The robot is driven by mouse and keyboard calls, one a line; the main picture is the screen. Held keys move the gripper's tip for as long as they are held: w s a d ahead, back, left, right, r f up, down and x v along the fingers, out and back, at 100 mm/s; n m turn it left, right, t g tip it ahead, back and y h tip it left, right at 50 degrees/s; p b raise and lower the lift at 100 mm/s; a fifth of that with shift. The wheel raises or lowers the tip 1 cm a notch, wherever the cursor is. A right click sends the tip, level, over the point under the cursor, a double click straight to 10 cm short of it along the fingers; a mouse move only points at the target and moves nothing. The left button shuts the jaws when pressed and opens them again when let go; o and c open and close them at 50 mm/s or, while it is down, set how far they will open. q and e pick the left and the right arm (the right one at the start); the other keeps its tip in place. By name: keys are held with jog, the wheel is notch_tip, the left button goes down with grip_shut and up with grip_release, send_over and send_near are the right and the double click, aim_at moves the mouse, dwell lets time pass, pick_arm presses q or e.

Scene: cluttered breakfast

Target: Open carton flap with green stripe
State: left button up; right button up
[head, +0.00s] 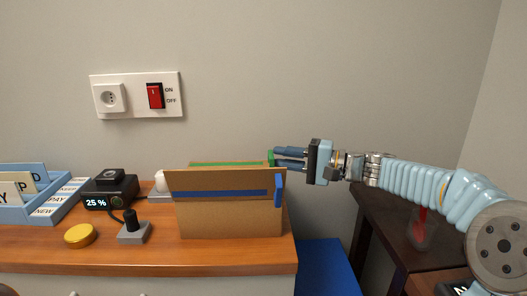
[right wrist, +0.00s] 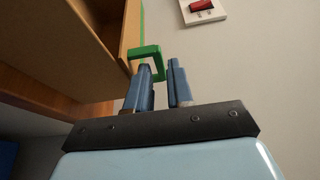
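The cardboard carton (head: 230,214) stands upright on the wooden counter. Its green-striped flap (head: 225,164) shows as a thin strip along the far top edge, behind the blue-striped flap (head: 220,180). A green handle (head: 270,158) sticks out at its right end; it shows as a bracket in the right wrist view (right wrist: 146,50). My right gripper (head: 276,158) is level at the handle, fingers pointing left. In the right wrist view its fingers (right wrist: 160,82) stand apart with part of the handle at the gap; firm contact is not visible. My left gripper is out of view.
A blue handle (head: 279,190) juts from the near flap's right end. A dark side table (head: 385,225) stands right, beneath my right arm.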

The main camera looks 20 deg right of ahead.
aim_at(264, 166)
jog(key=p+x, duration=0.1)
jog(key=x, duration=0.4)
jog(key=shift+w+a, duration=0.1)
jog(key=shift+a, duration=0.05)
jog(key=shift+c, duration=0.3)
grip_shut()
